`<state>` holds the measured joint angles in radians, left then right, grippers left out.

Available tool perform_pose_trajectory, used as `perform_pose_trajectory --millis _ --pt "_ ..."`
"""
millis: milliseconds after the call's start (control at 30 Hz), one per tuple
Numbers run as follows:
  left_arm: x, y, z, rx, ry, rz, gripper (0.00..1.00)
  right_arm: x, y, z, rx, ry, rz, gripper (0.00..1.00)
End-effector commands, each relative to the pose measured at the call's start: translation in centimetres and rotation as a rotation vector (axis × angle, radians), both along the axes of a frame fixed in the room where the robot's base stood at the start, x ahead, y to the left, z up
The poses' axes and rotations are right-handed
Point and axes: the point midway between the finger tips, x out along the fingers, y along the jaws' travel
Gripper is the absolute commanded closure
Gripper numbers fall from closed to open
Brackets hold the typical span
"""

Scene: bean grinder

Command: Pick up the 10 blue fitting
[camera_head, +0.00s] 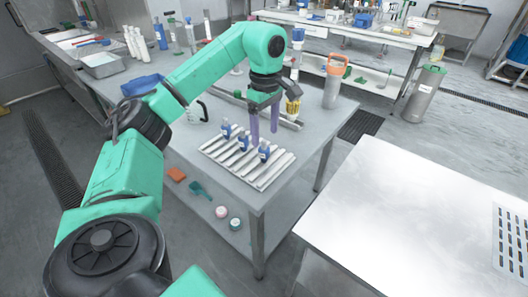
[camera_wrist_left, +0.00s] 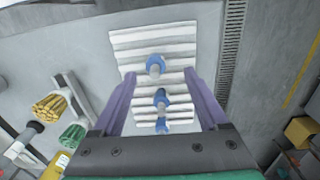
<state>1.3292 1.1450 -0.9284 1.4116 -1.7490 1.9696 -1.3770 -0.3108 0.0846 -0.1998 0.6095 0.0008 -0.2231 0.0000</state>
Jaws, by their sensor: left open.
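Three blue fittings with pale stems sit in a row on a white ribbed rack (camera_head: 272,174) on the grey table: a left one (camera_head: 226,130), a middle one (camera_head: 243,142) and a right one (camera_head: 264,152). I cannot read any size marks, so I cannot tell which is the 10. My left gripper (camera_head: 264,130) is open and empty, its purple fingers pointing down above the rack near the right fitting. In the left wrist view, the fittings (camera_wrist_left: 155,66) line up between the spread fingers (camera_wrist_left: 160,76) over the rack (camera_wrist_left: 190,35). My right gripper is out of view.
Yellow and green bundles lie behind the gripper.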

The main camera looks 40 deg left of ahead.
Motion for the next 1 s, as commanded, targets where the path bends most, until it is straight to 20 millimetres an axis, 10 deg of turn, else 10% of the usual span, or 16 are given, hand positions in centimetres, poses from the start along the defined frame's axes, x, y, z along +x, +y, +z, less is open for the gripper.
perform_pose_trajectory --millis 400,633,867,1000 --pt "-0.1 0.5 -6.6 -0.001 0.0 0.0 0.23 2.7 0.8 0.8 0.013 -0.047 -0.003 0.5" --pt "0.0 0.5 -7.2 -0.001 -0.002 0.001 0.23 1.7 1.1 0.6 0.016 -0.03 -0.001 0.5" --pt "0.0 0.5 -7.2 -0.002 -0.002 0.0 1.0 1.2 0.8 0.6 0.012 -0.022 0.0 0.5" --pt "0.0 0.5 -7.2 -0.002 -0.002 0.0 1.0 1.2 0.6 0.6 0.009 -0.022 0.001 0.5"
